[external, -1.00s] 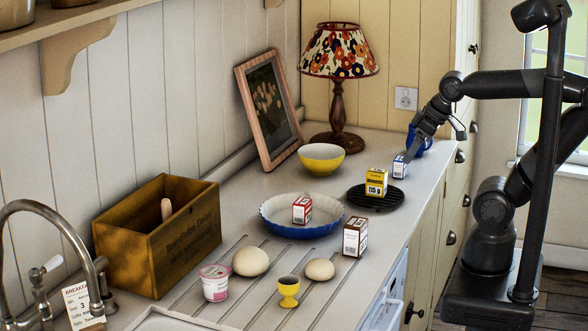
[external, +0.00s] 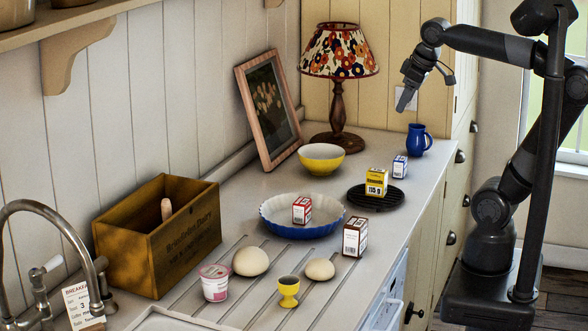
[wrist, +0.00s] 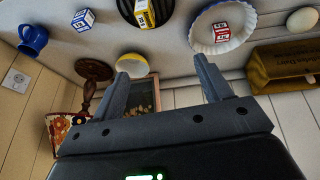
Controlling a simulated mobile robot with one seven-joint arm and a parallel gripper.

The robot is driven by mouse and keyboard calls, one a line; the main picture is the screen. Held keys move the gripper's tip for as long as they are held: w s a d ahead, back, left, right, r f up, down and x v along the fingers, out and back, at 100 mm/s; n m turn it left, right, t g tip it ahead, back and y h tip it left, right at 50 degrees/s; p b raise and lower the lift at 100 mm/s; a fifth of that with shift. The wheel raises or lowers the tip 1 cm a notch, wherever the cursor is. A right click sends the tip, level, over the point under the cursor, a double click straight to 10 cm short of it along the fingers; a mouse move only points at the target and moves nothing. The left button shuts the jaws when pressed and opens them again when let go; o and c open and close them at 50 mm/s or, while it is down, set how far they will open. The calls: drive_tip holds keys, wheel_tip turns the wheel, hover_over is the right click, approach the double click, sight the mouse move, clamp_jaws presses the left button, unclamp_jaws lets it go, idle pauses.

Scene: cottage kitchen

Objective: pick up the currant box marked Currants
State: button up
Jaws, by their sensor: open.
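Four small cartons stand on the counter, and I cannot read which one is marked Currants. A blue-and-white box (external: 400,167) stands near the right edge, also in the wrist view (wrist: 84,19). A yellow box (external: 376,182) is on a black round trivet (external: 390,202). A red-and-white box (external: 302,210) is in a blue-rimmed dish (external: 272,229). A brown-and-white box (external: 355,238) stands on the counter right of the dish. My gripper (external: 403,103) is open, empty and raised above the counter's far end, clear of the boxes; its fingers show in the wrist view (wrist: 161,72).
A blue mug (external: 417,140) stands behind the blue box. A yellow bowl (external: 321,158), lamp (external: 338,105) and leaning picture frame (external: 270,112) are at the back. A wooden crate (external: 160,240), eggs, a yellow egg cup (external: 288,291) and a pot (external: 214,284) are nearer.

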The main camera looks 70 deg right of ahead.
drive_tip(key=w+d+g, duration=0.3)
drive_tip(key=w+d, duration=0.4)
drive_tip(key=d, duration=0.5)
drive_tip(key=g+y, duration=0.1)
hover_over(400, 158)
drive_tip(key=f, duration=2.3)
drive_tip(key=shift+d+f, duration=0.3)
drive_tip(key=shift+f, duration=0.05)
drive_tip(key=shift+a+f, duration=0.15)
drive_tip(key=shift+f, duration=1.35)
drive_tip(key=shift+a+f, duration=0.15)
drive_tip(key=shift+f, duration=1.3)
drive_tip(key=shift+c, duration=0.3)
drive_tip(key=c, duration=1)
drive_tip(key=shift+r, duration=0.1)
